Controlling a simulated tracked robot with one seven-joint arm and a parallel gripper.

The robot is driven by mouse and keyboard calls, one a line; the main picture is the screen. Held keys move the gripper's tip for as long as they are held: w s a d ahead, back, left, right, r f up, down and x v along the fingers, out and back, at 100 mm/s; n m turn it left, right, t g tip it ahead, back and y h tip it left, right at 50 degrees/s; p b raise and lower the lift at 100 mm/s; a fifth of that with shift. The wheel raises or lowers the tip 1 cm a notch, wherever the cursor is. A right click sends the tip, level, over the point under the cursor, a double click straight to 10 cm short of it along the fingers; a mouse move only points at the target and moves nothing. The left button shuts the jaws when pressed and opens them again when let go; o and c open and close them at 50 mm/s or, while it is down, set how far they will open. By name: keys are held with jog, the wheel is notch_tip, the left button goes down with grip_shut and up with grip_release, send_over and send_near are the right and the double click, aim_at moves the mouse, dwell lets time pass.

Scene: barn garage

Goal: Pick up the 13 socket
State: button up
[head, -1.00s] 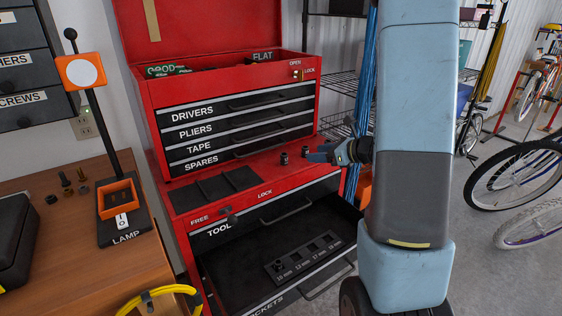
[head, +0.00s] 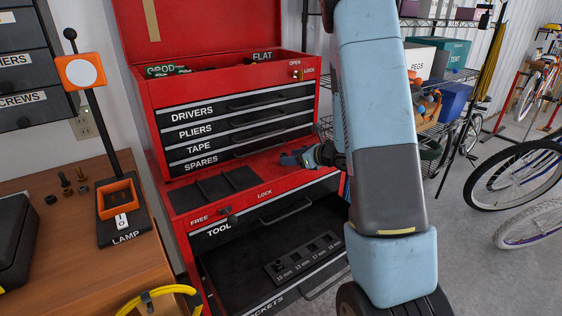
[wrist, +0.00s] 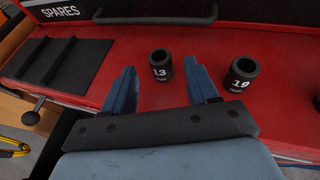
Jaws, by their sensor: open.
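The 13 socket (wrist: 161,67) is a short black cylinder marked 13. It stands upright on the red ledge of the tool chest in the wrist view. My gripper (wrist: 160,84) is open, its two blue fingers apart. A second black socket marked 19 (wrist: 241,76) stands to the right, outside the right finger. In the head view my gripper (head: 287,158) is low over the ledge, and it hides both sockets.
The red tool chest (head: 158,109) has an open lower drawer with a socket rail (head: 303,258) in it. A black divided tray (wrist: 66,64) lies left on the ledge. The spares drawer handle (wrist: 157,18) is behind the sockets. A wooden bench (head: 60,230) stands left.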

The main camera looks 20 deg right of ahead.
jog(key=shift+x, duration=1.3)
grip_shut()
